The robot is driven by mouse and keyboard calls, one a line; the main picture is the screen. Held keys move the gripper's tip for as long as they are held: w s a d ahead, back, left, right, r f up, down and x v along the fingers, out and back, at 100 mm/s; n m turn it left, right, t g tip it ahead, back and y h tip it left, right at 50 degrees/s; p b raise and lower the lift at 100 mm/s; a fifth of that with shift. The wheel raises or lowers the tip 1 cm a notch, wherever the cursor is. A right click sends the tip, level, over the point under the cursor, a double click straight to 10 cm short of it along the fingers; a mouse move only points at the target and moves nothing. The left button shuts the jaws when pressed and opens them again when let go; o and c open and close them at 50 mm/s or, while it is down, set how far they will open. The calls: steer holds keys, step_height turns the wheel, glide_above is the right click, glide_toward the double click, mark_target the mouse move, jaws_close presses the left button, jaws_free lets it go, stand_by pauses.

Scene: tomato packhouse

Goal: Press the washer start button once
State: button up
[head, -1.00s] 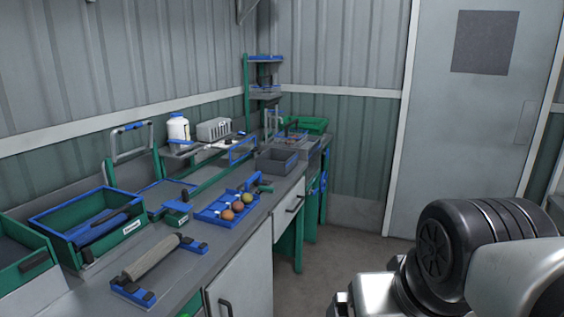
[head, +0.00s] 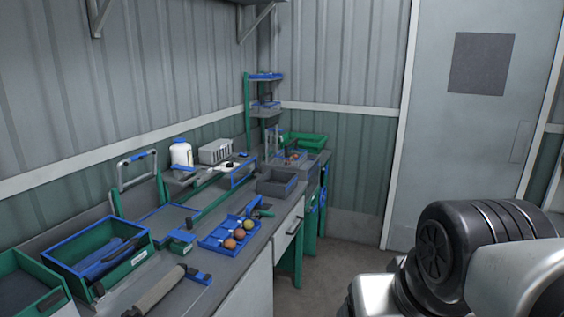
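I cannot make out a washer or its start button for certain in the head view. A grey roller (head: 160,291) in a frame with blue end blocks lies at the bench's near edge, but I cannot tell whether it belongs to a washer. My gripper is out of view. Only links of my arm show at the lower right, clear of the bench.
The grey bench (head: 232,272) runs along the left wall. It holds a green crate with a blue rim (head: 118,277), a blue tray (head: 212,242) with several tomatoes, a white bottle (head: 181,154) and a grey bin (head: 276,187). Open floor (head: 345,268) lies before a grey door (head: 462,130).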

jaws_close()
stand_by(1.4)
